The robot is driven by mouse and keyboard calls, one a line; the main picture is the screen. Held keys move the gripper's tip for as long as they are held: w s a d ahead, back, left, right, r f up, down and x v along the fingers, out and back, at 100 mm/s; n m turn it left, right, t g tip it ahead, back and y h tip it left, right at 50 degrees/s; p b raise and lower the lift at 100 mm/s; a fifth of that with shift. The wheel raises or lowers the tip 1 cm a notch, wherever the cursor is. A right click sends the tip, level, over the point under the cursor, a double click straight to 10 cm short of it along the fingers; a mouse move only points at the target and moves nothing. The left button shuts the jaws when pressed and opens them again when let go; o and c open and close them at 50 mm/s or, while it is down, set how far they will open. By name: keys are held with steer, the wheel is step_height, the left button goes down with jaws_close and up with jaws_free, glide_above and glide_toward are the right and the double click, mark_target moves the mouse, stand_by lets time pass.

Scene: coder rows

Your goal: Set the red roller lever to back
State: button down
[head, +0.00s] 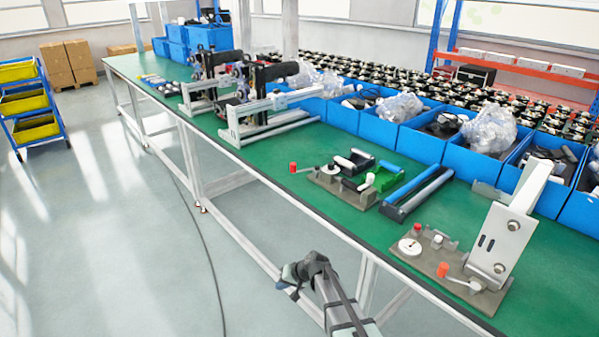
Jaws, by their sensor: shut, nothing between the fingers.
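A red roller (443,270) sits on the end of a thin pale lever on the nearer grey fixture plate (418,262), left of a tall white bracket. The lever runs right from the roller toward the bracket's foot. A second red-ended lever (293,168) stands on the farther fixture plate, pointing left. I cannot tell from the picture which of the two is the task's lever. My gripper (285,284) is dark, shut and empty. It is in front of the table's front edge, to the left of the nearer plate, and touches neither lever.
The green table (340,225) runs from front right to back left. The white bracket (510,235) rises beside the nearer lever. A white dial (410,246) is on the same plate. A blue-and-dark frame (415,193) lies between the fixtures. Blue bins (468,163) line the back.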

steer(key=w+a+r+n+t+y, duration=0.15)
steer(key=w+a+r, duration=0.55)
steer(key=r, duration=0.7)
steer(key=w+a+r+n+y, duration=0.15)
steer(key=w+a+r, duration=0.5)
steer(key=r, duration=0.75)
steer(key=w+a+r+t+y, duration=0.15)
steer(key=w+a+r, duration=0.55)
steer(key=r, duration=0.7)
steer(key=w+d+h, duration=0.5)
steer(key=w+d, duration=0.1)
steer(key=d, duration=0.6)
steer(key=w+d+n+g+h, duration=0.1)
steer(key=w+d+h, duration=0.4)
steer(key=d, duration=0.7)
steer(key=shift+w+d+f+g, duration=0.15)
steer(key=shift+w+f+g, duration=0.2)
steer(key=shift+w, duration=0.65)
steer(key=shift+f, duration=0.1)
